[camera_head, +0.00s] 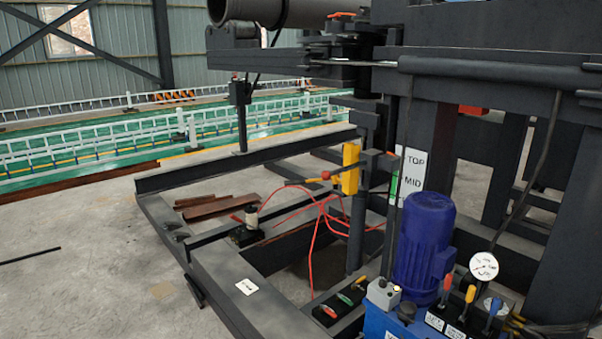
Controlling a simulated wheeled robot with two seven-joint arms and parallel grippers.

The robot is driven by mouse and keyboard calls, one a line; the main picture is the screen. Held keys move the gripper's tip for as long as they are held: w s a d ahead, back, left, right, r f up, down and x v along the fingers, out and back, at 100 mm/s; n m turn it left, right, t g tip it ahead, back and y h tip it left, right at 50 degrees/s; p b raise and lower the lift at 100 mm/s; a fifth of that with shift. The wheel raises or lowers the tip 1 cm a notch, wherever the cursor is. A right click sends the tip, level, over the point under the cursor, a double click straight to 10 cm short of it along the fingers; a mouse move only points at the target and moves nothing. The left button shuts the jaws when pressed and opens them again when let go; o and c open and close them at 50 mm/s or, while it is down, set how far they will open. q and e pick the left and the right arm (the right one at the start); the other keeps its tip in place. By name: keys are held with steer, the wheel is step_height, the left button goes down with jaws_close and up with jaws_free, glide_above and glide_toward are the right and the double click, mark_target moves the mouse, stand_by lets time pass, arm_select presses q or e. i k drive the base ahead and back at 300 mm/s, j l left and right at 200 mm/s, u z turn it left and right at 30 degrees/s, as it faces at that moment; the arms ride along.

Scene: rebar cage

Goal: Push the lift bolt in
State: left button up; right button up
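A yellow block (350,169) stands upright on the dark machine frame near the middle. A rod with a red-orange knob (325,175) sticks out to the left of it at about the same height. This may be the lift bolt, but I cannot tell for certain or see how deep it sits. A white plate marked TOP and MID (412,173) is just to the right, with a green strip (394,188) beside it. Neither of my grippers shows in the head view.
A blue motor (424,238) and a pressure gauge (484,266) with several coloured levers stand at the lower right. Red hoses (316,225) hang over the low dark frame (225,278). A large pipe (285,12) crosses the top. Bare concrete floor (80,270) is open at left.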

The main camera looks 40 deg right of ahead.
mark_target(325, 175)
steer(key=i+z, duration=0.25)
steer(key=i, duration=0.25)
steer(key=i+j+z, duration=0.3)
steer(key=i, duration=0.25)
steer(key=i+j+z, duration=0.25)
steer(key=i, duration=0.25)
steer(key=i+j+z, duration=0.25)
steer(key=i, duration=0.25)
